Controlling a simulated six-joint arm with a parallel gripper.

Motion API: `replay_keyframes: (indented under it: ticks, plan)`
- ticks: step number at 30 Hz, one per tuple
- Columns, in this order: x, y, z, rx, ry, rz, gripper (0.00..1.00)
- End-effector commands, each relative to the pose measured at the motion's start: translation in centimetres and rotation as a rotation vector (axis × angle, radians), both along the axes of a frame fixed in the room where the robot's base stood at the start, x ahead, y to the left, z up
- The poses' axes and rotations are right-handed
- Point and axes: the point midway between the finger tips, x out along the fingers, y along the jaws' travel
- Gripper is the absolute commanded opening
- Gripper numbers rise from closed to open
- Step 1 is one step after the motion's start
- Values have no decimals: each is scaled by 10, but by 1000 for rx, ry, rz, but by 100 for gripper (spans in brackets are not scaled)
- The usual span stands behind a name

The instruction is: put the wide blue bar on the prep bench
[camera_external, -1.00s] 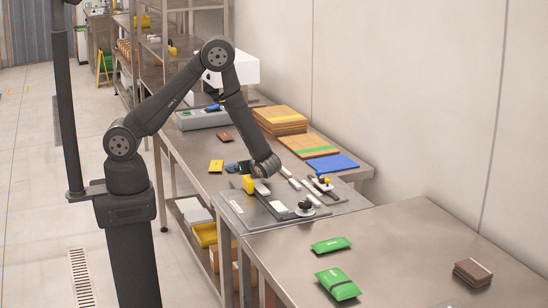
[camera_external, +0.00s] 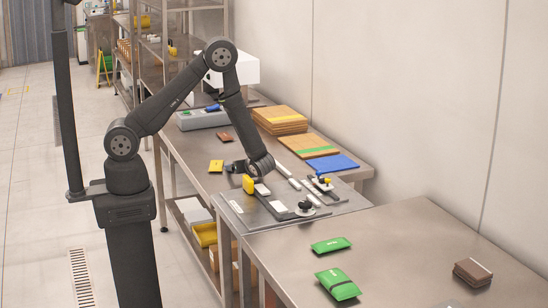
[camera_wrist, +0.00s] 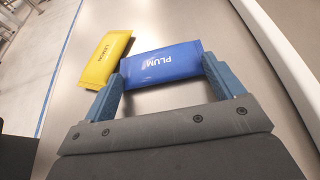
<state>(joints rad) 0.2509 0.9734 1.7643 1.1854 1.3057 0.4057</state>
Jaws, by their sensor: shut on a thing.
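The wide blue bar (camera_wrist: 160,64), printed PLUM, lies flat across the space between the blue fingers of my gripper (camera_wrist: 162,82) in the wrist view. My gripper is shut on the bar's two ends. In the outside view my gripper (camera_external: 236,168) is low over the rear steel bench, and the bar is mostly hidden by it. A yellow bar (camera_wrist: 105,58) printed LEMON lies close to the blue bar's left end; it also shows in the outside view (camera_external: 222,166). Which bench is the prep bench cannot be told from labels.
The nearer steel bench (camera_external: 400,235) carries two green packs (camera_external: 335,265) and brown bars (camera_external: 472,272), with clear room between. A raised plate with black-knobbed fittings (camera_external: 305,207) stands near my gripper.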

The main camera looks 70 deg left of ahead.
Motion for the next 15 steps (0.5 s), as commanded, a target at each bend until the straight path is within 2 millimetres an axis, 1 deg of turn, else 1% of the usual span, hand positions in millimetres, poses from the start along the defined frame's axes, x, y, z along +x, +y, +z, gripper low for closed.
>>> replay_keyframes:
  ticks: [5, 8, 11, 15]
  plan:
    - [0, 0, 2, 0, -1, 0, 60]
    - [0, 0, 7, 0, -2, 0, 60]
    - [0, 0, 15, 0, -3, 0, 60]
    - [0, 0, 34, 1, -4, 1, 60]
